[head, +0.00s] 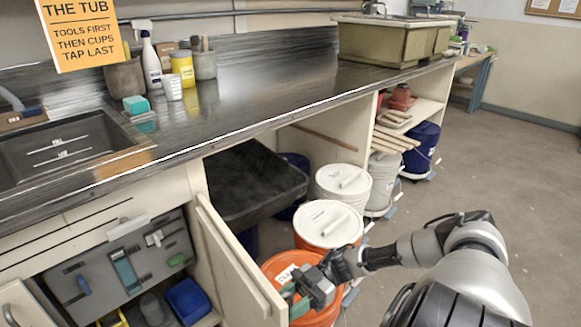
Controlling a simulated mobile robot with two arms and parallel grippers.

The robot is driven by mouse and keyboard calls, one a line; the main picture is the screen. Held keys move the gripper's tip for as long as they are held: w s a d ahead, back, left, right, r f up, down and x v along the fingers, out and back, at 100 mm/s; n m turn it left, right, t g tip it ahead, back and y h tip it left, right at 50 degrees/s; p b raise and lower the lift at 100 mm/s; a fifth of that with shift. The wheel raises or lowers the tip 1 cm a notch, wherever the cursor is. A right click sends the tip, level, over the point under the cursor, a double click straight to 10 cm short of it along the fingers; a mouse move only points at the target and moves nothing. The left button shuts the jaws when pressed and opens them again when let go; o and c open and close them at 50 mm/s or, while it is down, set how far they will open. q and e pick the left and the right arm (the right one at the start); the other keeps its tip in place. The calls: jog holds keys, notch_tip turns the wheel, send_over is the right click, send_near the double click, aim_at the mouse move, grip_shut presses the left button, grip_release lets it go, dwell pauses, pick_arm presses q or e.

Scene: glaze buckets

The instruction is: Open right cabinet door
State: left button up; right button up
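The right cabinet door (236,262) is a pale panel under the counter. It stands swung out from the cabinet, with its free edge towards the camera. The opened cabinet holds a grey panel (122,265) hung with tools. My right gripper (296,292) is just to the right of the door's free edge, in front of an orange bucket. Green-teal parts show at its fingertips. I cannot tell whether it touches the door or how far its fingers are apart. At the lower left, another pale door (25,306) with a handle is partly visible. My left gripper is not in view.
White-lidded buckets (328,222) and the orange bucket (322,318) stand right of the door, close to my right arm. A black tub (252,180) is behind it. The counter (270,100) runs above. Open floor (490,200) lies at the right.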

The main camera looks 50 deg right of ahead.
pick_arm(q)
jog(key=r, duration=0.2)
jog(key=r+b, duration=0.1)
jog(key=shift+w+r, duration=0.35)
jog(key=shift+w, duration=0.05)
pick_arm(e)
jog(key=s+d, duration=0.2)
jog(key=d, duration=0.8)
jog(key=shift+d, duration=0.35)
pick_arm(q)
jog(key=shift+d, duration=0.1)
